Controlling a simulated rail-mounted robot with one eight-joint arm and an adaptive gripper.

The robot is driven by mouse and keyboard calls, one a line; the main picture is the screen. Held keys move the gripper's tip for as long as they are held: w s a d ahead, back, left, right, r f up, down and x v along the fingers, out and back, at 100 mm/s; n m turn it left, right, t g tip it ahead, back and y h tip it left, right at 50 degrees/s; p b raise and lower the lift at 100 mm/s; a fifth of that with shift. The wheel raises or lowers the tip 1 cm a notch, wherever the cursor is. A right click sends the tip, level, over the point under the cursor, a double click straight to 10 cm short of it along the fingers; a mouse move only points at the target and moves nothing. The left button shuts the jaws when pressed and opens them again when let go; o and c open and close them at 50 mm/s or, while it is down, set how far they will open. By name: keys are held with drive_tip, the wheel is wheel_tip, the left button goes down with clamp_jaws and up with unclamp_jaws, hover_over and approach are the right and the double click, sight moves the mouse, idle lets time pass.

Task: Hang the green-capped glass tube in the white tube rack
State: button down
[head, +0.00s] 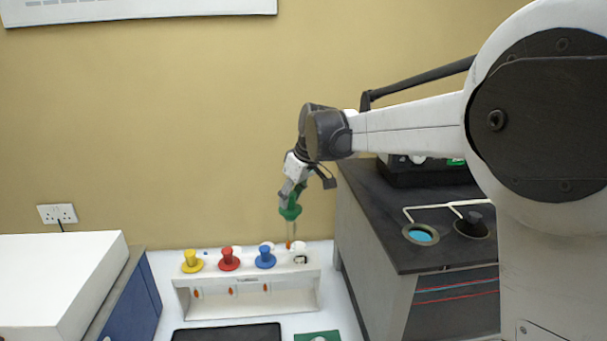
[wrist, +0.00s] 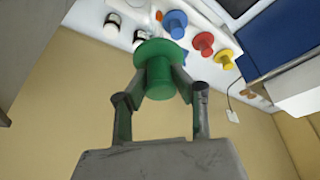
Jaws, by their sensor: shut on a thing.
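The green-capped glass tube (head: 291,226) hangs upright, with its cap up, from my gripper (head: 289,203) in the head view. Its lower end shows orange-brown, over the right part of the white tube rack (head: 244,297). I cannot tell whether the tip is above or inside an opening. In the wrist view the green cap (wrist: 158,72) sits between the two fingers of my gripper (wrist: 160,86), which is shut on it; the cap hides the glass below. The rack holds yellow-capped (head: 191,262), red-capped (head: 229,259) and blue-capped (head: 265,257) tubes. An uncapped opening (head: 300,259) shows right of blue.
A dark bench (head: 410,215) with a blue-filled round well (head: 420,234) stands close on the right. A white box (head: 60,285) stands at left. A black tray (head: 227,334) and a green pad (head: 318,336) lie before the rack.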

wheel_tip(320, 180, down, 18)
drive_tip(key=w+d+b, duration=0.2)
drive_tip(key=b, duration=0.7)
drive_tip(key=shift+w+d, duration=0.2)
drive_tip(key=shift+d, duration=0.2)
idle(0.8)
drive_tip(key=shift+f+b, duration=0.4)
drive_tip(key=shift+f, duration=0.05)
idle(0.6)
drive_tip(key=c, duration=1.4)
unclamp_jaws()
drive_tip(key=shift+o, duration=0.2)
drive_tip(key=shift+r, duration=0.1)
drive_tip(key=v, duration=0.7)
drive_tip(key=shift+d+r, duration=0.15)
drive_tip(key=shift+d, duration=0.05)
